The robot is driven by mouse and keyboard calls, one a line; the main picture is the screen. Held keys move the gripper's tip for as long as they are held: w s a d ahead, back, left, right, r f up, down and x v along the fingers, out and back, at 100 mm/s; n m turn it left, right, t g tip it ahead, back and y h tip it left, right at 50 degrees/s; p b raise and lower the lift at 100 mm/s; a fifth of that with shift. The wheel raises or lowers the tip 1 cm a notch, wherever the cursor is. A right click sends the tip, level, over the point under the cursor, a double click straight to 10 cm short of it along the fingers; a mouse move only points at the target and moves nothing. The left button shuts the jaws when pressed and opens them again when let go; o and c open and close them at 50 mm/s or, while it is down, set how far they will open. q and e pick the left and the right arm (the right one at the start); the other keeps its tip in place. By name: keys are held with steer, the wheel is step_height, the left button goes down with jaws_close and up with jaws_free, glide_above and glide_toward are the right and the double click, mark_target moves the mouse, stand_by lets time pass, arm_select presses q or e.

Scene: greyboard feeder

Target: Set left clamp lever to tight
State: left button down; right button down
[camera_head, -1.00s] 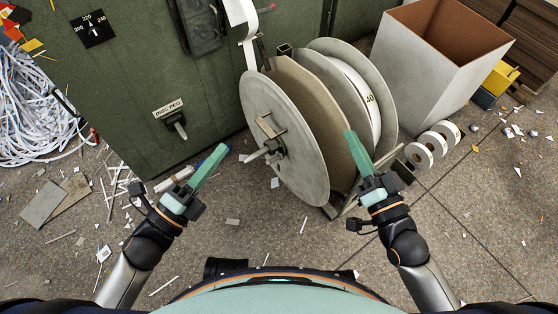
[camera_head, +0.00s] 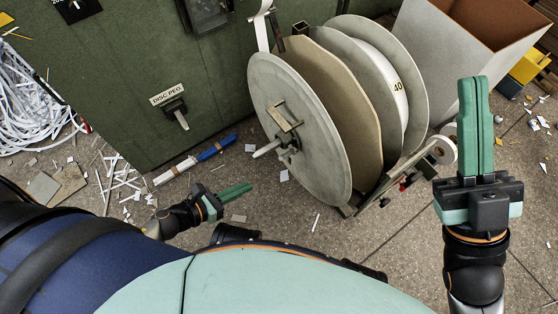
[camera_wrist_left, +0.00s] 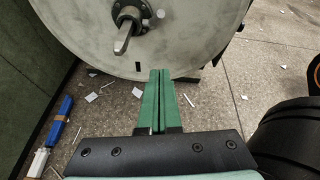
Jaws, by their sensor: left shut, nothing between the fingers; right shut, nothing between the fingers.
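The reel (camera_head: 300,130) has a round grey left flange. A pale lever (camera_head: 267,149), apparently the left clamp lever, sticks out from the dark hub of this flange toward the lower left. The left wrist view shows the lever (camera_wrist_left: 123,42) slanting down from the hub, above and left of the fingertips. My left gripper (camera_head: 249,186) is shut and empty, low in front of the flange and apart from the lever; it also shows in the left wrist view (camera_wrist_left: 160,72). My right gripper (camera_head: 474,80) is shut and empty, pointing up right of the reel.
A green cabinet (camera_head: 110,110) with a "DISC PEG" label (camera_head: 167,94) stands left of the reel. A blue and white object (camera_head: 215,148) lies at its foot. A large open box (camera_head: 445,55) stands behind right. Paper scraps litter the floor; strips heap at far left.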

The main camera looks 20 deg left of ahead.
mark_target(287, 153)
arm_select(q)
steer(key=w+d, duration=0.6)
steer(key=w, duration=0.3)
steer(key=shift+w+f, duration=0.35)
steer(key=shift+w, duration=0.05)
steer(key=shift+r, duration=0.1)
stand_by(0.3)
